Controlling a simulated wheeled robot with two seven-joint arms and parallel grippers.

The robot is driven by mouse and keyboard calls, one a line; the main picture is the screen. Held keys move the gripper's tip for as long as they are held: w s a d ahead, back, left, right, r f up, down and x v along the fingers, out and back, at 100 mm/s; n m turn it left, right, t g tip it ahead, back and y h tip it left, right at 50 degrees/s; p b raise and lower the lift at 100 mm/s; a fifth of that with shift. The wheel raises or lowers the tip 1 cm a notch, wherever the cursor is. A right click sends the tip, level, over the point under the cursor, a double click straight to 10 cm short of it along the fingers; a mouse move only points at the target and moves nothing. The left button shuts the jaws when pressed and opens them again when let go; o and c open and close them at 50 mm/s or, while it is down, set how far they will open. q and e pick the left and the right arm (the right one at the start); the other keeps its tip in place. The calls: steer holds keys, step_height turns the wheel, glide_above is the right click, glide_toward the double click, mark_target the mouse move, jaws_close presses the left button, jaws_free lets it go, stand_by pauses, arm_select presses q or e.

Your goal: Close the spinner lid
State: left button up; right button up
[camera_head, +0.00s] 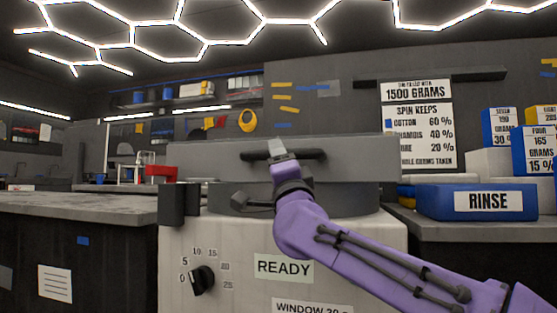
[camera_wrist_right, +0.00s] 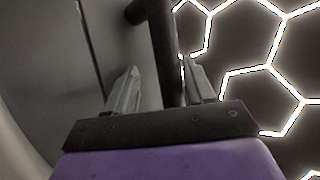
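The spinner (camera_head: 232,240) is a pale grey cabinet with a dial and a READY label in the middle of the head view. Its broad grey lid (camera_head: 362,160) shows above a dark round drum (camera_head: 350,200); how far the lid is tilted is hard to tell. A dark bar handle (camera_head: 316,155) is on the lid. My right gripper (camera_head: 278,150), on a purple arm, is at the handle's middle. In the right wrist view its fingers are apart, with the dark handle bar (camera_wrist_right: 162,40) passing between them and a gap visible. My left gripper is out of view.
A blue RINSE box (camera_head: 475,202) and several labelled boxes (camera_head: 538,150) stand on the right counter. A grey counter (camera_head: 80,205) lies to the left. A dark block (camera_head: 178,204) juts from the spinner's left side.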

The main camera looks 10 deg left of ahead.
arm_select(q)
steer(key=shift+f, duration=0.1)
arm_select(e)
steer(key=shift+d, duration=0.1)
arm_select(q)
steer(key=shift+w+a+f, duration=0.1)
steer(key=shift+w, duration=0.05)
arm_select(e)
steer(key=shift+s+f, duration=0.25)
steer(key=shift+s, duration=0.1)
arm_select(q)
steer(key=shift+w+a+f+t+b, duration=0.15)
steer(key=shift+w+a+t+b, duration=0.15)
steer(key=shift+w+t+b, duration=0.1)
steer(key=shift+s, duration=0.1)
arm_select(e)
steer(key=v, duration=0.9)
steer(key=shift+s+d+f, duration=0.15)
steer(key=shift+s+f, duration=0.05)
steer(key=shift+r, duration=0.1)
